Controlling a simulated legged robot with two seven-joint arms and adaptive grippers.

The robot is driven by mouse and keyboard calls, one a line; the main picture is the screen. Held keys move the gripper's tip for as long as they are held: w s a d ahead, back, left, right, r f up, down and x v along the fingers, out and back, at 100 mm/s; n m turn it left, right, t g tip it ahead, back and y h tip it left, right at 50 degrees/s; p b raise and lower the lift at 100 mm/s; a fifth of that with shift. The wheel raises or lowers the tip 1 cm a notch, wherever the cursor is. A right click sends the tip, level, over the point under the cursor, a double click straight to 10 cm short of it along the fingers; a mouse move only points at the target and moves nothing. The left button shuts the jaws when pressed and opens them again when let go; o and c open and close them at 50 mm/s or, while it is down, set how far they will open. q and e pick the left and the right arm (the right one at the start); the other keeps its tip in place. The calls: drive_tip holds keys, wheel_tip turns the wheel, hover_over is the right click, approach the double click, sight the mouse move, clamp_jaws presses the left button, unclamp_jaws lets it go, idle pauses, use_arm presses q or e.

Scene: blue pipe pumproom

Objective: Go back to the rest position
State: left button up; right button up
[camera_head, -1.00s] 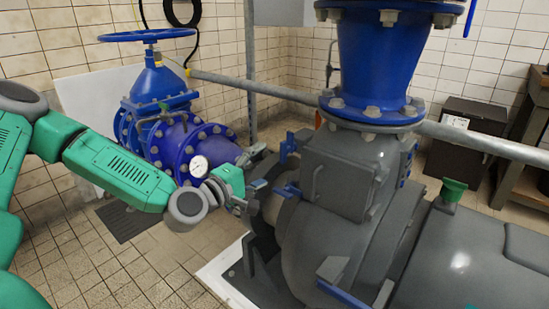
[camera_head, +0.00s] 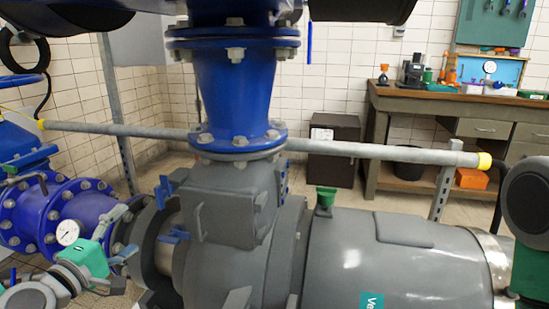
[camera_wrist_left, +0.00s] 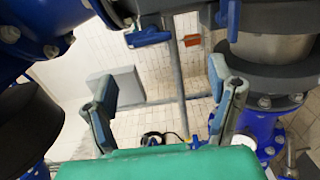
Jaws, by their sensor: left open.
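My left gripper (camera_head: 120,255) is at the lower left of the head view, in front of the grey pump housing (camera_head: 225,215) and beside the blue flanged pipe with a white gauge (camera_head: 67,232). In the left wrist view my left gripper (camera_wrist_left: 165,108) shows its two fingers wide apart with nothing between them. A dark round joint (camera_head: 528,195) and a green link at the right edge look like part of my right arm. My right gripper is not in view.
A blue vertical pipe (camera_head: 237,85) rises from the pump. A grey horizontal pipe (camera_head: 390,152) with a yellow end crosses behind it. A workbench (camera_head: 440,112) with tools stands at the back right, near a dark cabinet (camera_head: 333,148). Large grey pump casing (camera_head: 400,260) fills the front right.

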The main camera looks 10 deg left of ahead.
use_arm(q)
drive_tip(key=s+d+f+m+g+h+p, duration=0.1)
drive_tip(key=s+d+f+m+g+p, duration=0.1)
drive_tip(key=s+d+f+m+g, duration=0.3)
drive_tip(key=s+d+f+m+g+h+p, duration=0.2)
drive_tip(key=s+d+f+m+g+p, duration=0.15)
drive_tip(key=d+f, duration=0.35)
drive_tip(key=s+f+m+g+y+p, duration=0.2)
drive_tip(key=s+f+m+g, duration=0.1)
drive_tip(key=s, duration=0.6)
drive_tip(key=s+a+f+m+g+y+p, duration=0.1)
drive_tip(key=s+f+m+g, duration=0.3)
drive_tip(key=s, duration=0.6)
drive_tip(key=shift+a+m+g+y+p, duration=0.25)
drive_tip(key=shift+m+g+y+p, duration=0.4)
drive_tip(key=shift+m+g+y, duration=0.35)
